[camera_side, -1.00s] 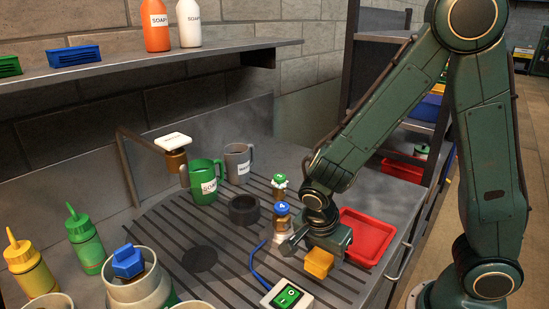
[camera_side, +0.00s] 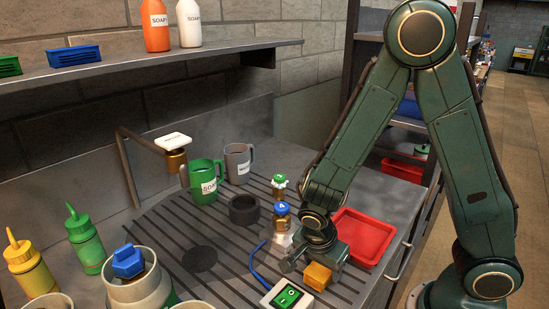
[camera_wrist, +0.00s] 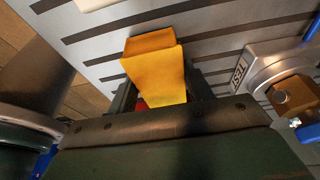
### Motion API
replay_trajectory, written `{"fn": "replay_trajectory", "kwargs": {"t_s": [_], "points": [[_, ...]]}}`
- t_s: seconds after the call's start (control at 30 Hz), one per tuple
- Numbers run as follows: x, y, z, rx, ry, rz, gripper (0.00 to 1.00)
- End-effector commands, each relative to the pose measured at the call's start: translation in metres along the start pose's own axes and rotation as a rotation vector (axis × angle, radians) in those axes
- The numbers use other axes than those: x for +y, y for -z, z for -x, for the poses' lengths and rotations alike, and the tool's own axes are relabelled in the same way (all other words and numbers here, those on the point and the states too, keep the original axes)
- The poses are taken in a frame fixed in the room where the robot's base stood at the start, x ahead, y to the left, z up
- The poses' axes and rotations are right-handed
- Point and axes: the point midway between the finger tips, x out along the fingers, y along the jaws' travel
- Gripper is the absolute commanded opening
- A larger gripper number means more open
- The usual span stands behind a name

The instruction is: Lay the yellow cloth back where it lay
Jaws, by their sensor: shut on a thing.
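The yellow cloth (camera_side: 317,276) looks like a folded, block-shaped piece. It is between the fingers of my gripper (camera_side: 325,265), low over the grooved metal counter, in front of the red tray. The wrist view shows the cloth (camera_wrist: 156,72) in the middle, pinched between the dark fingers (camera_wrist: 160,98). I cannot tell whether its lower edge touches the counter. My gripper is shut on the cloth.
The red tray (camera_side: 363,237) lies just behind my gripper. A white box with a green switch (camera_side: 287,296) stands close in front. A brass valve with a blue cap (camera_side: 282,222) is to the left. Green (camera_side: 206,178) and grey mugs (camera_side: 238,162) stand further back.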

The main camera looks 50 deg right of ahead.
Motion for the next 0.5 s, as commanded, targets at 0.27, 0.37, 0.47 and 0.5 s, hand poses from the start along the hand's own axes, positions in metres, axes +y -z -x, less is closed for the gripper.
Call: {"fn": "replay_trajectory", "kwargs": {"t_s": [0.27,0.37,0.47,0.5], "points": [[0.0001,-0.0004,-0.0015,0.001,-0.001,0.000,0.20],[0.0002,-0.0008,-0.0030,0.001,-0.001,0.000,0.54],[0.0001,-0.0007,-0.0028,0.001,-0.001,0.000,0.72],[0.0001,-0.0008,-0.0028,0.001,-0.001,0.000,0.72]]}}
